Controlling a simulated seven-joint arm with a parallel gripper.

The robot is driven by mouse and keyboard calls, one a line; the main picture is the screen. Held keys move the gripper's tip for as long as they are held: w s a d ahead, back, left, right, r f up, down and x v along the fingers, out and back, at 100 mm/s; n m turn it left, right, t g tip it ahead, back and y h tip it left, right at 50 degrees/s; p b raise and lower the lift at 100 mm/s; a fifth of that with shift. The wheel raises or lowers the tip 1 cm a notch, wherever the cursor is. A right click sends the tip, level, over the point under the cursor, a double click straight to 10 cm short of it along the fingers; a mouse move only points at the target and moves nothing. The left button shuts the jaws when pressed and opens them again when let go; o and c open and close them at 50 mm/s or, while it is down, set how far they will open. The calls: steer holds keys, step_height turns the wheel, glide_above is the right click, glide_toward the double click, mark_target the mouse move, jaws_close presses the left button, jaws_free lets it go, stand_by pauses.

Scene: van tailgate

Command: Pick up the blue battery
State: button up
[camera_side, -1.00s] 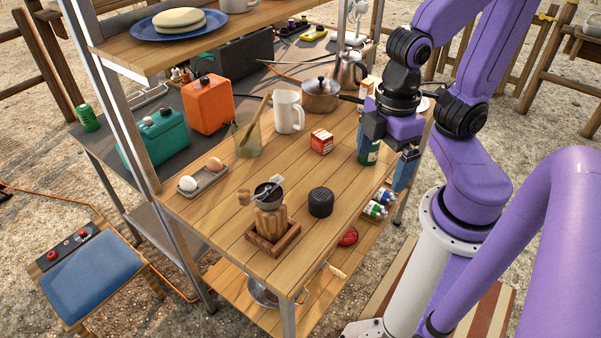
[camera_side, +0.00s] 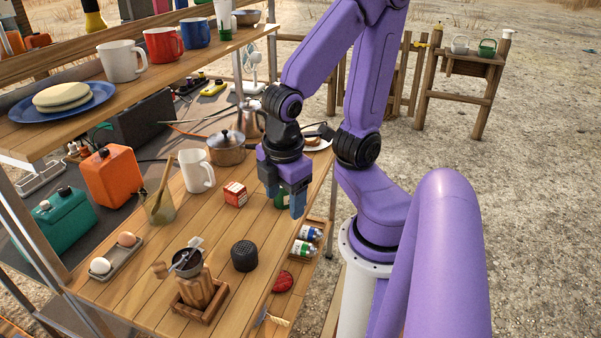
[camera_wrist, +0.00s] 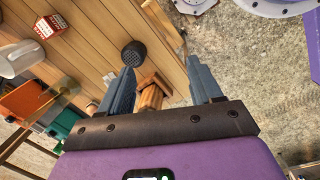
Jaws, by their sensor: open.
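Two small cylinders with white bands lie side by side on a lower ledge beside the worktop's right edge in the side view. The farther one has blue on it and looks like the blue battery (camera_side: 310,233); the nearer one is green and white (camera_side: 303,249). My gripper (camera_side: 284,198) points down above the worktop's right edge, higher than the cylinders and apart from them.
The worktop (camera_side: 215,225) holds a red-and-white box (camera_side: 235,194), black round object (camera_side: 244,256), coffee grinder (camera_side: 196,285), egg tray (camera_side: 113,262), white mug (camera_side: 197,171) and copper pot (camera_side: 227,150). A red round item (camera_side: 283,281) lies below the right edge. An upper shelf (camera_side: 105,100) overhangs the left.

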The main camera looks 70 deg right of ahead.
steer(key=w+d+f+n+h, duration=0.1)
steer(key=w+d+h, duration=0.3)
steer(key=d, duration=0.5)
steer(key=w+d+n+h, duration=0.1)
steer(key=w+d+h, duration=0.25)
steer(key=d, duration=0.65)
steer(key=w+d+f+h, duration=0.1)
steer(key=w+d+h, duration=0.3)
steer(key=d, duration=0.5)
steer(key=s+d+f+n+t, duration=0.1)
steer(key=d+f+n, duration=0.1)
steer(key=d+f, duration=0.1)
steer(key=d+f+n+t, duration=0.1)
steer(key=d+f+n, duration=0.1)
steer(key=d+f, duration=0.2)
steer(key=s+d+f+n+t, duration=0.1)
steer(key=d+f+n, duration=0.2)
steer(key=d, duration=0.2)
steer(key=shift+s+d+f, duration=0.15)
steer(key=shift+s+f, duration=0.15)
steer(key=shift+f, duration=0.05)
steer(key=shift+d+f+t, duration=0.1)
steer(key=shift+f+t, duration=0.2)
steer(key=shift+f, duration=2.5)
step_height(320, 180, down, 2)
steer(key=shift+s+f, duration=0.1)
steer(key=shift+x, duration=1)
steer(key=shift+w+d, duration=0.2)
steer(key=shift+d, duration=0.2)
